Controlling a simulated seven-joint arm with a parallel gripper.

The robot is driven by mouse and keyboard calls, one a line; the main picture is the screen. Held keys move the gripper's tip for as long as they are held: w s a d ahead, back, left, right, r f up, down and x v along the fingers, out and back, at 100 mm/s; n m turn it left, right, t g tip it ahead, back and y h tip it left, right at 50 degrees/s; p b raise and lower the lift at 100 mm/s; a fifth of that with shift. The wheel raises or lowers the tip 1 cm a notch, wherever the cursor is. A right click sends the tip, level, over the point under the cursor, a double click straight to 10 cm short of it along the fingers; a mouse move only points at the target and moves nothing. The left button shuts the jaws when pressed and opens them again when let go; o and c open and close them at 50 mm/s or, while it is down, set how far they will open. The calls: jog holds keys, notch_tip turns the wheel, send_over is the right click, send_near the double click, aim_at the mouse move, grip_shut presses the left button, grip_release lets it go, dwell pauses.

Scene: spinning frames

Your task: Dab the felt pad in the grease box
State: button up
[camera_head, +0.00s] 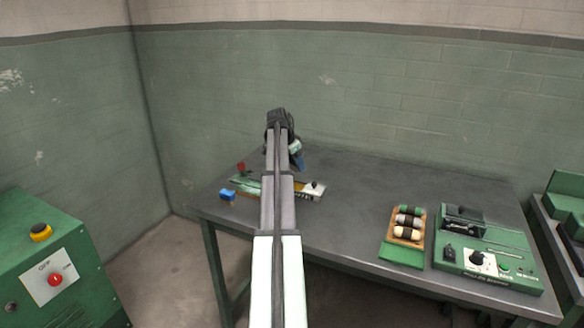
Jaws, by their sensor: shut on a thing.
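My arm reaches from the bottom of the view to the far left part of the table. My gripper (299,163) hangs at its end, small and partly behind the arm. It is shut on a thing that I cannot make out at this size. I cannot pick out the felt pad for certain. A small blue block or box (228,195) sits at the table's left front edge; I cannot tell whether it is the grease box. The gripper is to the right of it and farther back, apart from it.
A low green device with a pale plate and dark knob (314,187) lies partly behind my arm, near a small red item (241,168). An orange tray of spools (391,233) and a green control unit (478,280) stand at right. The middle of the grey table (355,215) is clear.

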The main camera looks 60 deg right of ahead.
aim_at(300, 187)
jog(key=shift+s+a+m+g+y, duration=0.15)
jog(key=shift+m+g, duration=0.1)
jog(key=shift+m, duration=0.45)
jog(key=shift+s+a+m+g+y, duration=0.15)
jog(key=shift+m+g, duration=0.1)
jog(key=shift+m, duration=0.45)
jog(key=shift+f, duration=0.15)
jog(key=shift+f, duration=2.85)
jog(key=shift+f, duration=0.55)
jog(key=shift+r, duration=0.15)
jog(key=shift+r, duration=3.4)
jog(key=shift+w, duration=0.15)
